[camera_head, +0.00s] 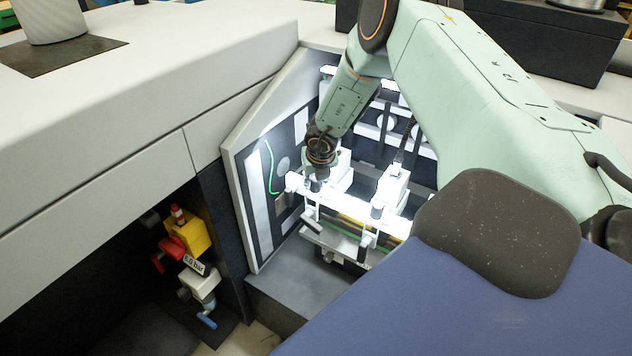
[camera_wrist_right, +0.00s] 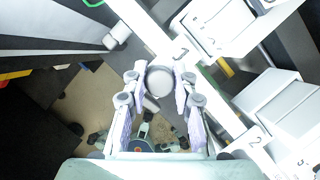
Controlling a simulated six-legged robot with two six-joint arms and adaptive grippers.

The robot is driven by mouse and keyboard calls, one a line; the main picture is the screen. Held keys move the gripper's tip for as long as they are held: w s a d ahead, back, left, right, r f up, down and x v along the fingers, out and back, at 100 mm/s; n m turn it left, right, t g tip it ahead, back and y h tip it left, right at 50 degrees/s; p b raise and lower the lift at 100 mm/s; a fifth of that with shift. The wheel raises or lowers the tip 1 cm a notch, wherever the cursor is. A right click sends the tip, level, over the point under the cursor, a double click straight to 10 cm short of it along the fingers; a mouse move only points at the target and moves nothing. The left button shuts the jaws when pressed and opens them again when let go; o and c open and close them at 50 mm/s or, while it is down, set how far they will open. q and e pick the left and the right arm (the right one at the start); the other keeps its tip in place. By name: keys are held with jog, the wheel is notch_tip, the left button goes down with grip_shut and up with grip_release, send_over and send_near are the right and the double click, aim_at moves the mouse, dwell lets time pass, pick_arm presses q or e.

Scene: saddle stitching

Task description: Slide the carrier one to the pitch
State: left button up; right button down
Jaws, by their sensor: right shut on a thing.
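Two white carriers sit side by side on a white rail inside a lit machine bay. The left one, carrier one (camera_head: 340,178), also shows at the top of the right wrist view (camera_wrist_right: 216,27). The other carrier (camera_head: 394,188) stands to its right, apart from it; in the wrist view (camera_wrist_right: 277,104) a "2" is printed near it. My right gripper (camera_head: 316,180) reaches down at the left carrier. In the wrist view its fingers (camera_wrist_right: 158,88) are either side of a round pale knob (camera_wrist_right: 158,79) and shut on it. Pitch marks are not readable. My left gripper is out of view.
A white side panel (camera_head: 240,195) bounds the bay on the left, close to my right gripper. Red, yellow and blue valve fittings (camera_head: 188,235) sit in a dark recess lower left. Below the rail is a grey ledge (camera_head: 295,285). The long pale housing (camera_head: 130,80) fills the left.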

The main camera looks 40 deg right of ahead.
jog(key=shift+s, duration=0.1)
jog(key=c, duration=1.1)
grip_release()
jog(key=shift+s+d, duration=0.1)
jog(key=shift+s, duration=0.05)
jog(key=shift+o, duration=0.2)
jog(key=v, duration=1.2)
